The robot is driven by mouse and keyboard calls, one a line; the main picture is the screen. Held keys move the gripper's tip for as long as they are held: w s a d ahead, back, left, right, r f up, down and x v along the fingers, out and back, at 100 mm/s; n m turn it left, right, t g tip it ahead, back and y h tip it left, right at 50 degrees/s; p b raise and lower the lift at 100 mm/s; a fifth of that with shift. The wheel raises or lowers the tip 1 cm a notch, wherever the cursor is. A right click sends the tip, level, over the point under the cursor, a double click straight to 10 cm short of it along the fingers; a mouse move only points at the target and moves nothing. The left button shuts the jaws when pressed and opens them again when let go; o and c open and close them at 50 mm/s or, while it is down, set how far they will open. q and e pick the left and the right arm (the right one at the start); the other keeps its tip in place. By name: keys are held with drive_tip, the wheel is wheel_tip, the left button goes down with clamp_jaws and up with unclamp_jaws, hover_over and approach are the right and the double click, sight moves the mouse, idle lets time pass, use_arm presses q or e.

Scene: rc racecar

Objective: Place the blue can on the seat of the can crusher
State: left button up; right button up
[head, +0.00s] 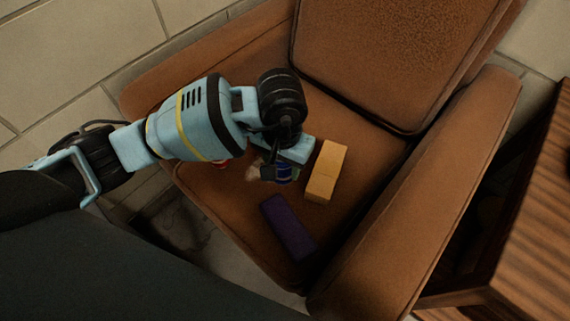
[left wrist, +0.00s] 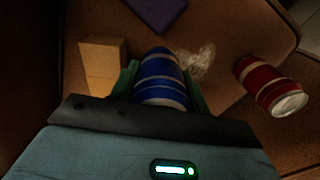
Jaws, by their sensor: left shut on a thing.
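The blue can (left wrist: 162,78) has pale bands and sits between the two fingers of my left gripper (left wrist: 165,85) in the left wrist view. In the head view my left gripper (head: 278,172) points down over the armchair seat, shut on the can, and only a small blue part of the can (head: 285,173) shows beneath it. I cannot tell whether the can touches the seat. No can crusher is recognisable in either view. My right gripper is not in view.
The brown armchair (head: 375,190) holds a yellow block (head: 326,171) right of the gripper and a purple block (head: 287,226) nearer the front. A red can (left wrist: 271,87) lies to the blue can's right in the wrist view. A wooden table (head: 530,210) stands at the right.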

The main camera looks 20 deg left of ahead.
sight(284, 164)
use_arm(q)
drive_tip(key=shift+w+a, duration=0.1)
drive_tip(key=shift+w, duration=0.45)
drive_tip(key=f, duration=0.1)
drive_tip(key=f+b, duration=0.1)
drive_tip(key=f, duration=0.1)
drive_tip(key=shift+w+f+b, duration=0.35)
drive_tip(key=shift+f+b, duration=0.05)
drive_tip(key=shift+r, duration=0.1)
drive_tip(key=shift+a+f, duration=0.1)
drive_tip(key=shift+f, duration=0.25)
drive_tip(key=o, duration=0.8)
drive_tip(key=shift+o, duration=0.7)
drive_tip(key=shift+r, duration=0.1)
